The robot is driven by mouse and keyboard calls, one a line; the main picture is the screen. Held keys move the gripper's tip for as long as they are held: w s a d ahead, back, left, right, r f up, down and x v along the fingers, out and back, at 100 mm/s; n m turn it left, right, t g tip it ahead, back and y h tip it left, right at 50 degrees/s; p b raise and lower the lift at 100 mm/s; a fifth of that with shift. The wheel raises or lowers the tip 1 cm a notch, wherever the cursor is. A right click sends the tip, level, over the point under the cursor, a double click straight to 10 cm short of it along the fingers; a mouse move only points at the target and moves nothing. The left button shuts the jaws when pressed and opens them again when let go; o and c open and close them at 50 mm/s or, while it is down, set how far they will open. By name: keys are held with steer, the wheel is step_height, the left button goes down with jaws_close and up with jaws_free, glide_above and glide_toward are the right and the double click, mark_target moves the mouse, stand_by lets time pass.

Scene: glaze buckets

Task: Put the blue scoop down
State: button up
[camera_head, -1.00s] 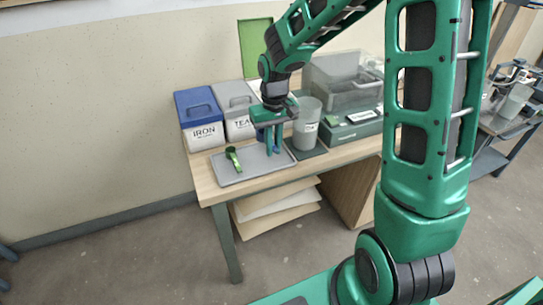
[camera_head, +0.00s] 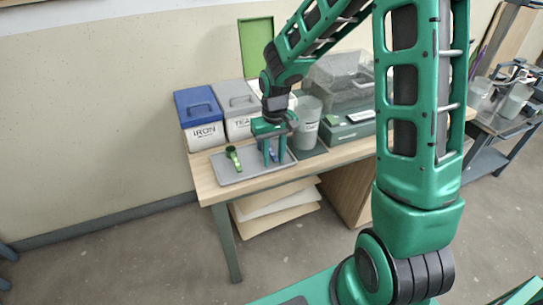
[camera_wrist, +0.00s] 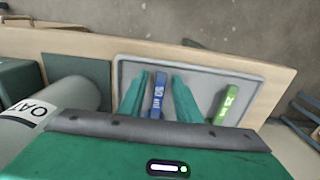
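The blue scoop (camera_wrist: 158,97) is between the two fingers of my gripper (camera_wrist: 159,78) in the wrist view. A narrow gap shows on each side of it, so my gripper looks open around it. In the head view my gripper (camera_head: 275,163) points down over the right part of the grey tray (camera_head: 240,179), and a little of the blue scoop (camera_head: 273,156) shows between the fingers. The scoop appears to rest on the tray; its lower part is hidden. A green scoop (camera_head: 233,157) lies on the tray to the left, apart from my gripper.
A blue-lidded IRON bucket (camera_head: 199,118) and a grey-lidded bucket (camera_head: 237,108) stand behind the tray. A grey cylindrical container (camera_head: 306,125) stands on a dark mat close right of my gripper. A clear bin (camera_head: 340,85) is behind it. The tray's middle is free.

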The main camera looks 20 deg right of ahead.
steer(key=shift+r, duration=0.1)
step_height(320, 180, up, 12)
stand_by(0.5)
steer(key=s+d+r+m+h, duration=0.1)
steer(key=s+d+r+m, duration=0.3)
steer(key=s+d, duration=1)
steer(key=s+f+m+y, duration=0.1)
steer(key=s+m, duration=0.1)
steer(key=s, duration=1.3)
steer(key=shift+s+f, duration=0.15)
steer(key=shift+s, duration=0.15)
steer(key=shift+d, duration=0.2)
